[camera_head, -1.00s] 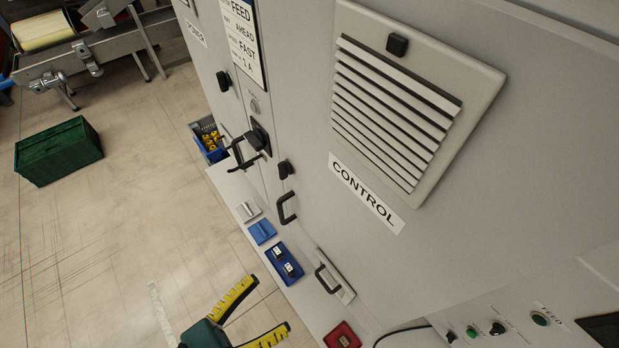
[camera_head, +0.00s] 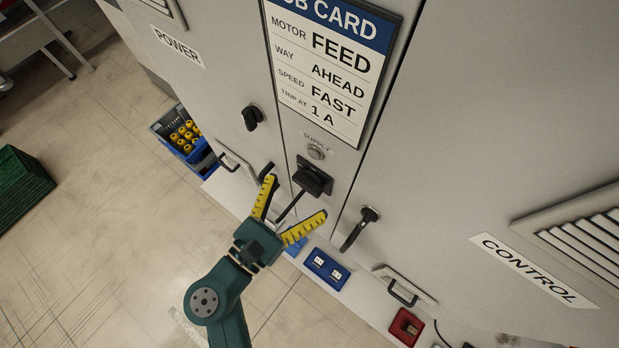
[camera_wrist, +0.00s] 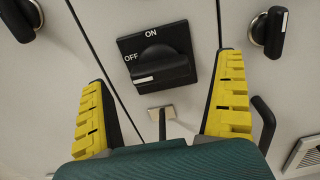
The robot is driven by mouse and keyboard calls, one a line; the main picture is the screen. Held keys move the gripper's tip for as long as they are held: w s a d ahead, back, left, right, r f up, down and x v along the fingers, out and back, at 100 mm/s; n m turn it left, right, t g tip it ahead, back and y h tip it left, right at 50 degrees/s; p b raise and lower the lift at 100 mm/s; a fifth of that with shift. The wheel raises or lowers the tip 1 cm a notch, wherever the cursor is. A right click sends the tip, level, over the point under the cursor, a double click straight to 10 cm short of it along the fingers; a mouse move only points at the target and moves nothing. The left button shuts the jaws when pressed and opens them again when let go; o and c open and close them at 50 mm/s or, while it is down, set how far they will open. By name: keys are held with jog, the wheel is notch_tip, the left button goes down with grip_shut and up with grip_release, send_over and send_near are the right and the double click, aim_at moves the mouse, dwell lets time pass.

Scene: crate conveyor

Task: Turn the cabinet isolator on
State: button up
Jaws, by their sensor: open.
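The cabinet isolator (camera_head: 314,176) is a black square switch on the narrow middle panel, below the supply lamp. The wrist view shows its black rotary knob (camera_wrist: 161,65) with ON marked at the top and OFF at the left. The knob lies nearly level, its white mark at the left end on the OFF side. My gripper (camera_head: 295,198) has yellow-padded fingers spread wide and empty. In the wrist view, the fingers (camera_wrist: 163,88) stand left and right below the knob, apart from it. A thin black rod (camera_wrist: 162,125) on a metal plate shows below the switch.
A black knob (camera_head: 252,117) and a door handle (camera_head: 359,228) flank the isolator. The job card (camera_head: 330,65) hangs above. Below is a ledge with a blue block (camera_head: 326,267) and a red one (camera_head: 405,326).

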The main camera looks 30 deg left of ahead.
aim_at(304, 188)
jog(key=w, duration=0.3)
jog(key=shift+w+d, duration=0.25)
jog(key=shift+w, duration=0.05)
jog(key=c, duration=1.2)
